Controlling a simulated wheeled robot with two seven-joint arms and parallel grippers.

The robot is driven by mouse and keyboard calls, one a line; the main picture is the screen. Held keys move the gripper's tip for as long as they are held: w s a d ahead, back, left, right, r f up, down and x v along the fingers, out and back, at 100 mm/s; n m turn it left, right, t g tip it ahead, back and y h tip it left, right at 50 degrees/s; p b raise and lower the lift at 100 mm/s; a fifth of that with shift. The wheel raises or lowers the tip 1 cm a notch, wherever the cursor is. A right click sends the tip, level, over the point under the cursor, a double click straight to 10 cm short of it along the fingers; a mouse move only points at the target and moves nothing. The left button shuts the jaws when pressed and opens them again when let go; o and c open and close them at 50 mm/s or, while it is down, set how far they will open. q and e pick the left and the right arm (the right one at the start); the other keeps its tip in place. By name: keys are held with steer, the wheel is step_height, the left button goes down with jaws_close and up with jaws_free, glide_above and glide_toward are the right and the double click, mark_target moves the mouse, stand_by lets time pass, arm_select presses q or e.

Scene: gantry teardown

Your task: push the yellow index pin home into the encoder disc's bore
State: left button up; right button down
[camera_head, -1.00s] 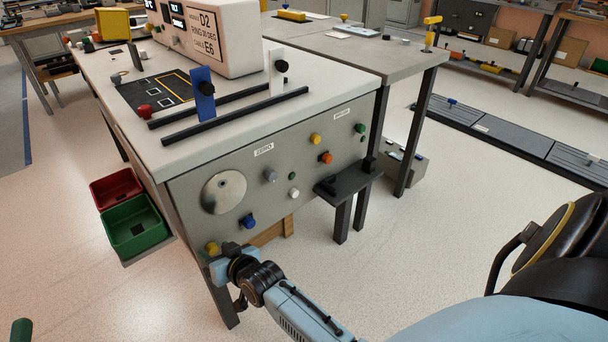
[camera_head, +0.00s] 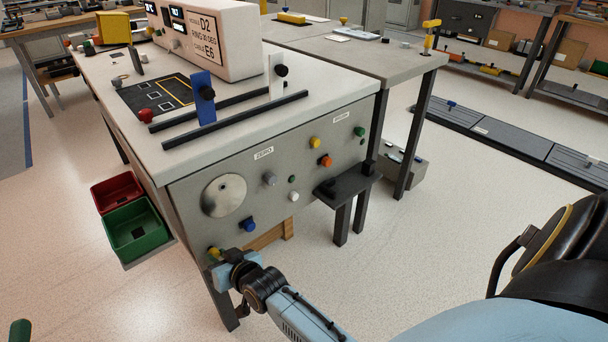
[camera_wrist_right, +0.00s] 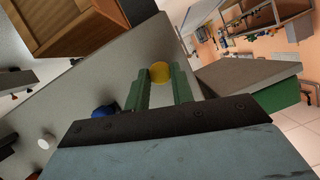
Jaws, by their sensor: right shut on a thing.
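The encoder disc (camera_head: 224,195) is a round silvery plate on the grey front panel of the bench, towards its left end. The yellow index pin (camera_head: 213,252) is low at the panel's left corner, below the disc and apart from it. My right gripper (camera_head: 220,258) is shut on it. In the right wrist view the pin's round yellow end (camera_wrist_right: 160,73) shows between the green fingers (camera_wrist_right: 161,90). The disc's bore is too small to make out. A dark green tip (camera_head: 20,331) at the bottom left edge may be my left gripper's finger; its state is hidden.
A blue knob (camera_head: 248,224) sits just right of the disc's lower edge, with several coloured knobs further right. A dark shelf (camera_head: 347,184) juts from the panel's right. Red (camera_head: 117,188) and green (camera_head: 138,209) bins hang at the bench's left side. Open floor lies in front.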

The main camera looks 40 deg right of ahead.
steer(key=shift+s+p, duration=0.85)
steer(key=shift+s, duration=0.35)
steer(key=s+p, duration=0.3)
steer(key=s, duration=0.1)
steer(key=shift+s+d, duration=0.1)
steer(key=shift+s, duration=0.3)
